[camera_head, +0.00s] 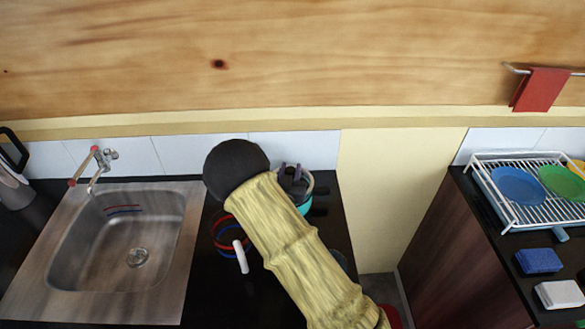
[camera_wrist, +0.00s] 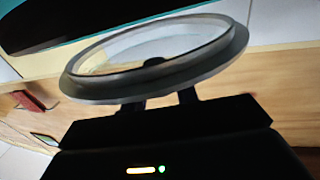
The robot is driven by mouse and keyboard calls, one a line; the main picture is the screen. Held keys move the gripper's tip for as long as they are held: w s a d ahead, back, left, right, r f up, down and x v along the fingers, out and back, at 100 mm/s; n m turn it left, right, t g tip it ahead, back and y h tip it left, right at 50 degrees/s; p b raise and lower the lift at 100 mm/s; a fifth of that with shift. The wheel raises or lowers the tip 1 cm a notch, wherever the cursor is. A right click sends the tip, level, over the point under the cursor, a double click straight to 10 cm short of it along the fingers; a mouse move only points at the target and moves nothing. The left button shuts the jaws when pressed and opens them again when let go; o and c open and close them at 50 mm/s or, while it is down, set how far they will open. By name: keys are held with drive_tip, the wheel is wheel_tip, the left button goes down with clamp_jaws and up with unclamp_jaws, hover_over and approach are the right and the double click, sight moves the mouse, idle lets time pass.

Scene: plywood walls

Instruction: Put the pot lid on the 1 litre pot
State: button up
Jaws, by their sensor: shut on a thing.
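The pot lid (camera_wrist: 110,88), clear with a grey rim, fills the middle of the wrist view, tilted in the picture. My gripper (camera_wrist: 159,98) is shut on it, with the dark fingers below the lid and partly hidden by it. In the head view my gripper (camera_head: 291,180) shows only in part behind my yellow-sleeved arm. A teal pot (camera_head: 305,207) shows just below it, mostly hidden by the arm. I cannot tell whether the lid touches the pot. A teal edge (camera_wrist: 110,29) beside a dark area also shows at the top left of the wrist view.
Red and blue round rims with a white handle (camera_head: 240,256) lie left of my arm on the black counter (camera_head: 325,240). A steel sink (camera_head: 120,245) is further left. At right, a dish rack (camera_head: 490,200) with plates stands on another counter, beyond a gap.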

drive_tip(key=shift+s+f, duration=0.1)
drive_tip(key=shift+f, duration=0.4)
drive_tip(key=shift+s+a, duration=0.2)
drive_tip(key=shift+a, duration=0.2)
drive_tip(key=shift+d, duration=0.2)
drive_tip(key=shift+d+b, duration=0.25)
drive_tip(key=shift+b, duration=0.15)
drive_tip(key=shift+a+f+b, duration=0.35)
drive_tip(key=shift+f+b, duration=0.4)
drive_tip(key=o, duration=1.1)
drive_tip(key=shift+o, duration=0.2)
